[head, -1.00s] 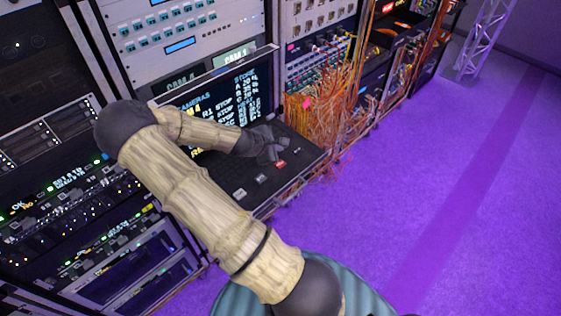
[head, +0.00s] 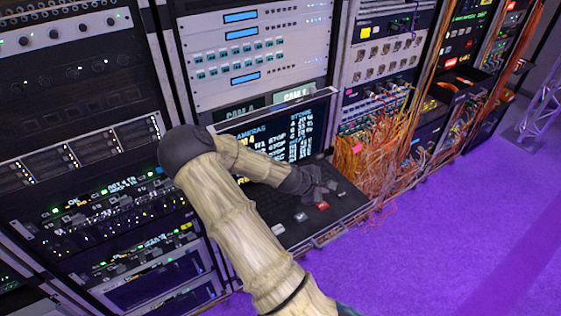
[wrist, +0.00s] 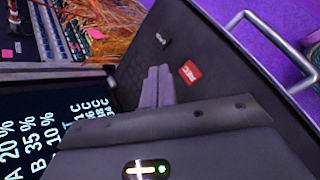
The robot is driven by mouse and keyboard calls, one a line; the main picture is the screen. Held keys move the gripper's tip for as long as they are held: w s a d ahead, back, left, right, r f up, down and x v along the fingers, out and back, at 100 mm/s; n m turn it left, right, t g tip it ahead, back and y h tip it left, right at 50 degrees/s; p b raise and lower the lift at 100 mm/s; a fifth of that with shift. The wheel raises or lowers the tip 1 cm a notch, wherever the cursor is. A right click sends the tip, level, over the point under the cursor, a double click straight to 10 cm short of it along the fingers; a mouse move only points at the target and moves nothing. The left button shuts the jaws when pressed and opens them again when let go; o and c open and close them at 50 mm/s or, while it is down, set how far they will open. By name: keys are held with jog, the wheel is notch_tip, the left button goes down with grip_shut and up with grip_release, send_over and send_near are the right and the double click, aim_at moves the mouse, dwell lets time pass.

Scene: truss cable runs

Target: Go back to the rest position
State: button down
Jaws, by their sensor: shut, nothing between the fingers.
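My gripper (head: 318,188) is dark grey and hangs over the pull-out console tray (head: 330,226) in front of the lit console screen (head: 290,135). Its two fingers also show in the wrist view (wrist: 158,86), side by side and closed, with nothing between them. A red button (wrist: 190,71) lies just beyond the fingertips in the wrist view, and it also shows in the head view (head: 322,206). I cannot tell whether the fingers touch the tray.
Equipment racks (head: 90,70) stand along the back and left. A bundle of orange cables (head: 380,155) spills out right of the screen. A metal handle (wrist: 270,50) edges the tray. The purple floor (head: 440,240) at the right is clear. A truss (head: 545,105) stands at the far right.

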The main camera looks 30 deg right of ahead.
jog(key=shift+a, duration=0.1)
jog(key=shift+s+a+f, duration=0.15)
jog(key=shift+a, duration=0.1)
jog(key=a+m+y, duration=0.1)
jog(key=s+a+m, duration=0.1)
jog(key=a, duration=0.1)
jog(key=s+a+f+m+y+b, duration=0.1)
jog(key=a, duration=0.1)
jog(key=shift+y, duration=0.3)
jog(key=s+a+r+m+y+b, duration=0.1)
jog(key=s+a+r+m+y, duration=0.2)
jog(key=a, duration=0.8)
jog(key=s+a+r+m+t+y+b, duration=0.1)
jog(key=s+a+r+m, duration=0.4)
jog(key=a, duration=0.6)
notch_tip(320, 180, up, 3)
jog(key=shift+s+f+y+b, duration=0.15)
jog(key=shift+s+y+b, duration=0.55)
jog(key=shift+s+y, duration=0.5)
jog(key=shift+w, duration=0.1)
jog(key=shift+d, duration=0.1)
